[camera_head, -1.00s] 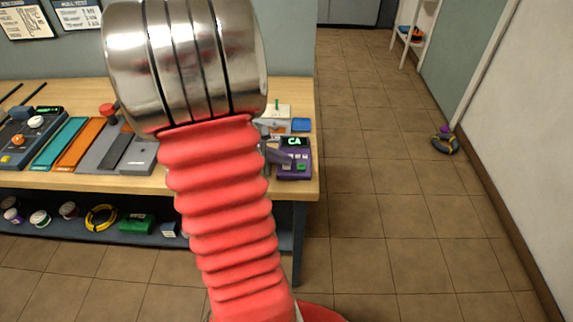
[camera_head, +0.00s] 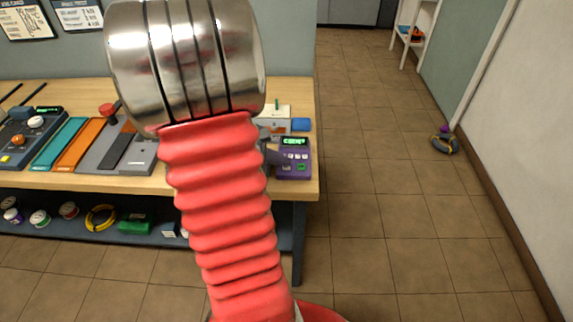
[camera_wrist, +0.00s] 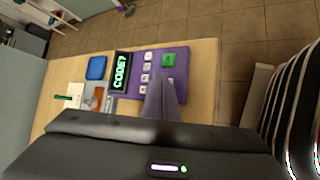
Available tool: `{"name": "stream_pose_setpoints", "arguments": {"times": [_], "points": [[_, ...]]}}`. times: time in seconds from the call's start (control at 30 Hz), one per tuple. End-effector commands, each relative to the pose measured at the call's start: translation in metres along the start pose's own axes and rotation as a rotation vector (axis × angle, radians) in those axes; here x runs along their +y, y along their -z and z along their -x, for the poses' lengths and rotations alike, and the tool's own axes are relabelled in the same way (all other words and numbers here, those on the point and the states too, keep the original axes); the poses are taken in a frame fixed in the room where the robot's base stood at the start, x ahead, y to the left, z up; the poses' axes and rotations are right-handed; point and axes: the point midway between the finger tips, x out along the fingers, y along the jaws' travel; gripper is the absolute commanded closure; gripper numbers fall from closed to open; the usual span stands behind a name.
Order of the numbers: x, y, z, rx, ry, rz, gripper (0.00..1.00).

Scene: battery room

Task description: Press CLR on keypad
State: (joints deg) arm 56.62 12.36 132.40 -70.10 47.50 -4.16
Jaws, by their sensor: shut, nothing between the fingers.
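The purple keypad (camera_head: 304,172) sits on the right end of the workbench. In the wrist view the keypad (camera_wrist: 182,72) has a dark display (camera_wrist: 121,71) reading "CODE?" in green, a column of white keys (camera_wrist: 147,67) and a green key (camera_wrist: 168,60). I cannot read the key labels. My gripper (camera_wrist: 161,78) is shut and empty, its fingertips over the keypad and covering part of its keys. Whether they touch it I cannot tell. In the head view my gripper (camera_head: 278,157) shows beside the keypad's left edge, mostly hidden behind my red arm.
A blue block (camera_head: 301,125) and a white card with a green item lie behind the keypad on the bench (camera_head: 310,100). Panels and tools fill the bench's left side. A lower shelf holds spools and a green box (camera_head: 135,228).

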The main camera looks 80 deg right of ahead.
Motion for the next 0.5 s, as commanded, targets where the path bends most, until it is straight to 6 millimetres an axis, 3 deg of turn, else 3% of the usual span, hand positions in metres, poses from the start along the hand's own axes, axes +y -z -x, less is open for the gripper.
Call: {"name": "stream_pose_setpoints", "arguments": {"times": [0.5], "points": [[0.009, -0.008, 0.012, 0.001, -0.001, -0.001, 1.0]]}}
